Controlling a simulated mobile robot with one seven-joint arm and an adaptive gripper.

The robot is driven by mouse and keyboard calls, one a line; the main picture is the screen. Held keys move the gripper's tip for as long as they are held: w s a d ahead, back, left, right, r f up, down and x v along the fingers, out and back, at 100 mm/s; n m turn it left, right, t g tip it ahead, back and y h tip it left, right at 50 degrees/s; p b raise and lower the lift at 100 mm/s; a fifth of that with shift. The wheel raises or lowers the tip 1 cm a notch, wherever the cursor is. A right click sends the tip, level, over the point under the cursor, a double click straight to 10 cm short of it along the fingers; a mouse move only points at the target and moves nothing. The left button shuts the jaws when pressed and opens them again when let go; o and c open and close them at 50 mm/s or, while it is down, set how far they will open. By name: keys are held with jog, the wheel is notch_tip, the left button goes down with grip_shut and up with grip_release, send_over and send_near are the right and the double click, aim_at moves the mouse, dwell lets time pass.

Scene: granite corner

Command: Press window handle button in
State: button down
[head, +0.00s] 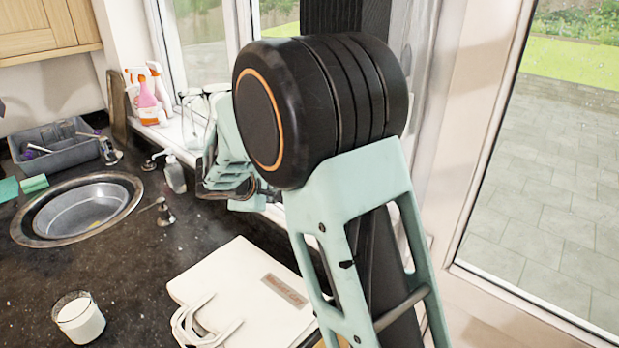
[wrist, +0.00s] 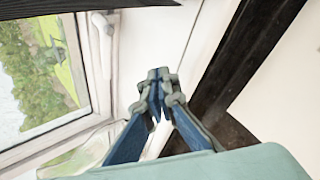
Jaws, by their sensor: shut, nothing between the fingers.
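In the wrist view a white window handle (wrist: 104,30) is on the white frame at the upper left, beside the glass. Its button is too small to make out. My gripper (wrist: 158,73) is in the middle of the wrist view, its blue fingers with grey tips brought together and empty. The fingertips show to the right of the handle and below it, apart from it in the picture; the depth between them is hard to tell. In the head view my arm covers much of the window, and I cannot make out the handle there.
In the head view, spray bottles (head: 150,95) stand on the sill. A soap dispenser (head: 174,174), a round sink (head: 80,209), a grey dish rack (head: 52,146), a white bag (head: 243,291) and a candle glass (head: 78,317) are on the dark counter (head: 125,262).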

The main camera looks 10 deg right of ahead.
jog(key=w+d, duration=0.1)
jog(key=d, duration=0.1)
jog(key=w+d+p, duration=0.1)
jog(key=w+d, duration=0.1)
jog(key=d, duration=0.1)
jog(key=w+d+p, duration=0.1)
jog(key=w+d, duration=0.1)
jog(key=shift+d, duration=0.15)
jog(key=shift+d, duration=0.1)
dwell(1.5)
